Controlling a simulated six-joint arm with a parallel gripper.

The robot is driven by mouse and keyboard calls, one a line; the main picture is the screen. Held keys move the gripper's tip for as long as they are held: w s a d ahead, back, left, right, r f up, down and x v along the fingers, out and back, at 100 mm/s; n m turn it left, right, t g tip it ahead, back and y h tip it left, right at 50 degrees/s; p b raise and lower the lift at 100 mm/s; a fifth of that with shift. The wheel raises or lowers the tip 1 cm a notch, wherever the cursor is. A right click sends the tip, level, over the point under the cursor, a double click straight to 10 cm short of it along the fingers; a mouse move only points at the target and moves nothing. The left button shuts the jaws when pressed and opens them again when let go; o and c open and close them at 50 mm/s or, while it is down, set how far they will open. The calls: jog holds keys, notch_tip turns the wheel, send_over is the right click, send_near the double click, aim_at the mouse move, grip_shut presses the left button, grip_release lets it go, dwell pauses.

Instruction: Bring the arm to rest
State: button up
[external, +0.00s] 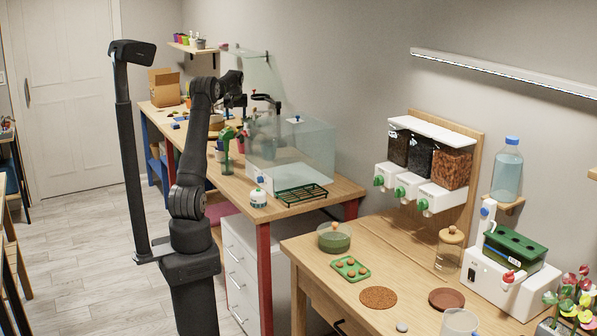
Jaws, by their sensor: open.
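My arm stands at the left centre in the external view, its upper part raised and its forearm bent toward the far workbench (330,186). My gripper (238,102) is small and dark in the picture. It is up in the air by the left end of the clear glass tank (305,147), with its jaws open. I see nothing held in it. Its fingertips are partly lost against the dark wrist and the things behind. I cannot tell how far it is from the tank.
Open floor (85,240) lies left.

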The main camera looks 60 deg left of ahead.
jog(key=s+a+f, duration=0.2)
jog(key=a, duration=0.1)
jog(key=s+a+f, duration=0.2)
jog(key=a+f, duration=0.1)
jog(key=a, duration=0.1)
jog(key=s+a+f, duration=0.2)
jog(key=a, duration=0.1)
jog(key=shift+s+a+f, duration=0.15)
jog(key=shift+a+f, duration=0.1)
jog(key=shift+f, duration=0.05)
